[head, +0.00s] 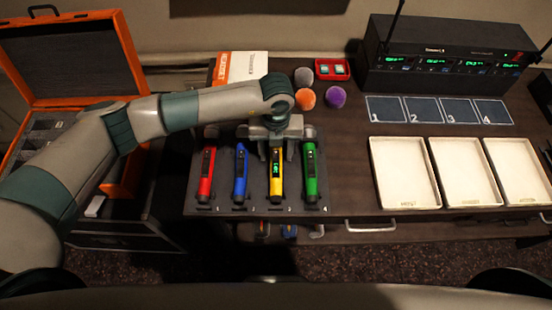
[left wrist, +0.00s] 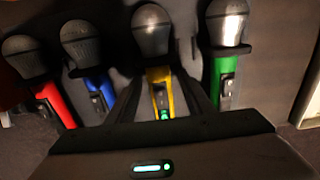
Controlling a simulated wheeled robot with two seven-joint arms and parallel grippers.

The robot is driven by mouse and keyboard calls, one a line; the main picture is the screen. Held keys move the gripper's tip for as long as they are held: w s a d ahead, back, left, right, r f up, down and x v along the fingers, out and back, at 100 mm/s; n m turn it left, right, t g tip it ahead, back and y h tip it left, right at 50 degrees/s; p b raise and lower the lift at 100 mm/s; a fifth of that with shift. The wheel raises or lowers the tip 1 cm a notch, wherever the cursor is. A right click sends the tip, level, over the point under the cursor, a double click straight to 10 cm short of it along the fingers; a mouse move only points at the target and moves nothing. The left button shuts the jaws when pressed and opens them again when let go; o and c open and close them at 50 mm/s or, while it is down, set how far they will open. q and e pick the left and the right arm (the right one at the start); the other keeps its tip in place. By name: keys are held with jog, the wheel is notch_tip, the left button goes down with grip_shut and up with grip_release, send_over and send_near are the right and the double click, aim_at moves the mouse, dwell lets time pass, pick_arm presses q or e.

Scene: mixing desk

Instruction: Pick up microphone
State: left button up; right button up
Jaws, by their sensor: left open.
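Four coloured microphones lie side by side in a dark foam tray (head: 259,190): red (head: 206,175), blue (head: 240,177), yellow (head: 276,182) and green (head: 310,175). My left gripper (head: 274,152) is open above the yellow microphone and hides its head in the head view. In the left wrist view the yellow microphone (left wrist: 160,88) lies between the two dark fingers, its silver head beyond them. The green microphone (left wrist: 223,65) is just right of the fingers; the blue (left wrist: 98,78) and red (left wrist: 53,100) are left. Finger contact cannot be told. My right gripper is not in view.
Foam balls, grey (head: 304,77), orange (head: 305,99) and purple (head: 335,97), sit behind the tray near a red battery box (head: 332,69). Right are a receiver (head: 440,58), numbered mats (head: 385,109) and three white trays (head: 376,170). An open orange case (head: 128,50) stands left.

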aim_at(276, 152)
pick_arm(q)
grip_shut()
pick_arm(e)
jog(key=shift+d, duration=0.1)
pick_arm(q)
jog(key=shift+r, duration=0.15)
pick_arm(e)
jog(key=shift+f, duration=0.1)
